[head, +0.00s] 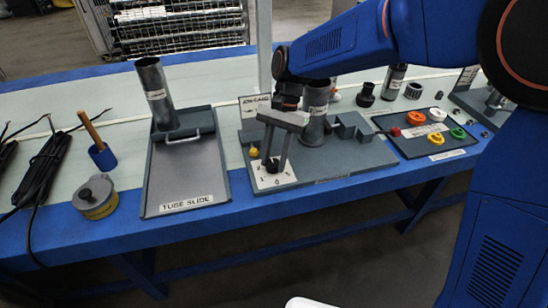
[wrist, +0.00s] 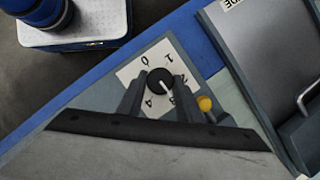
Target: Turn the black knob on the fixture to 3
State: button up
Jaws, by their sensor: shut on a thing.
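The black knob (wrist: 158,80) sits on a white dial plate (wrist: 128,73) on the grey fixture. In the wrist view its white pointer line slants toward the lower right. The digits 0, 1 and 4 show around it; those at the lower right are partly hidden by a finger, so I cannot tell exactly which digit the line meets. My gripper (wrist: 158,84) is shut on the knob, one finger on each side. In the head view my gripper (head: 274,160) reaches down to the dial plate (head: 283,180), and the knob (head: 272,167) shows between the fingertips.
A yellow part (head: 253,152) stands on the fixture (head: 345,165) close beside the dial, also in the wrist view (wrist: 205,103). A tube slide (head: 185,180) with an upright tube is to the left. A tray of coloured rings (head: 427,132) is to the right.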

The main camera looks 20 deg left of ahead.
dwell(0.3)
jog(key=o, duration=1)
jog(key=shift+o, duration=0.2)
jog(key=v, duration=1.7)
jog(key=shift+r, duration=0.15)
jog(key=shift+d, duration=0.1)
